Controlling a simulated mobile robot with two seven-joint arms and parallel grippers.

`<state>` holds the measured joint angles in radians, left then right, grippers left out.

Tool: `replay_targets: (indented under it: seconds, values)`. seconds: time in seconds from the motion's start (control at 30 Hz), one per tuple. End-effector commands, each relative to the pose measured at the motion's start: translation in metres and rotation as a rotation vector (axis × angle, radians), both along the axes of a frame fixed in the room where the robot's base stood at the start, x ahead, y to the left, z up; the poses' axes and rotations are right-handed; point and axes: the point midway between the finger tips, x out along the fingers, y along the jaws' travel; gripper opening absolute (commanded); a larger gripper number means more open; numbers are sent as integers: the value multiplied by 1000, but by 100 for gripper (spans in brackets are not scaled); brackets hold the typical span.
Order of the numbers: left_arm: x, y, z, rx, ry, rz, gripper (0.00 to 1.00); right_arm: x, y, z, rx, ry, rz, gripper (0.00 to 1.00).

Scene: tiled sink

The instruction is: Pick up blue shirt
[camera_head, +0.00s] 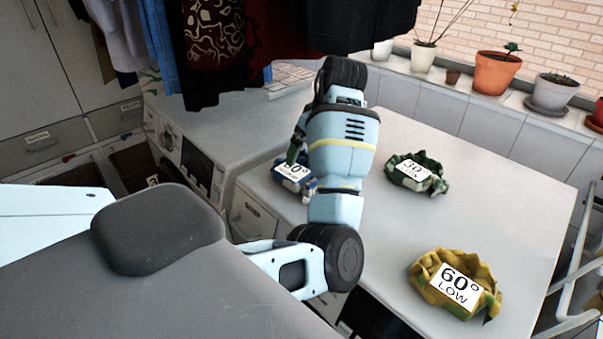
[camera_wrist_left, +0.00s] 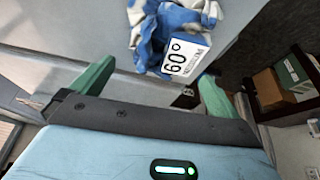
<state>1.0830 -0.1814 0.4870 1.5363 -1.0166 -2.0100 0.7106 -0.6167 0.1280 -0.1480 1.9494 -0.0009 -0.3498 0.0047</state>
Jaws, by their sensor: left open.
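The blue shirt (camera_head: 309,186) is a crumpled blue and white bundle with a white 60° label, near the left edge of the white counter in the head view. It also shows at the top of the left wrist view (camera_wrist_left: 148,49), where its label reads 60° MEDIUM. My left gripper (camera_head: 297,150) is right by the shirt, partly hidden by its own arm. In the left wrist view its green fingers (camera_wrist_left: 155,75) are apart with nothing between them. The shirt lies beyond the fingertips, towards the right finger. My right gripper is not in view.
A green cloth (camera_head: 432,181) labelled 30° and a yellow cloth (camera_head: 430,290) labelled 60° LOW lie on the white counter (camera_head: 490,195). A washing machine (camera_head: 175,140) stands left. Clothes (camera_head: 215,50) hang above; potted plants (camera_head: 497,72) line the ledge.

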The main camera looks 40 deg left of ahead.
Motion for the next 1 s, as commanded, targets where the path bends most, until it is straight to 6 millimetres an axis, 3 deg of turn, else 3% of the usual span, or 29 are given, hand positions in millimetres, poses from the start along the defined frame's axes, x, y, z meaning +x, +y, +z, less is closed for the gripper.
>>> replay_targets:
  seconds: [0.33, 0.67, 1.0]
  values:
    - [-5, 18, -40, 1, 3, 1, 100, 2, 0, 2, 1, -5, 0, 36]
    - [-5, 21, -46, 0, 1, 1, 100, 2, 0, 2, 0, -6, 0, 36]
    - [-5, 21, -46, 0, 1, 1, 57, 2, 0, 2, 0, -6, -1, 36]
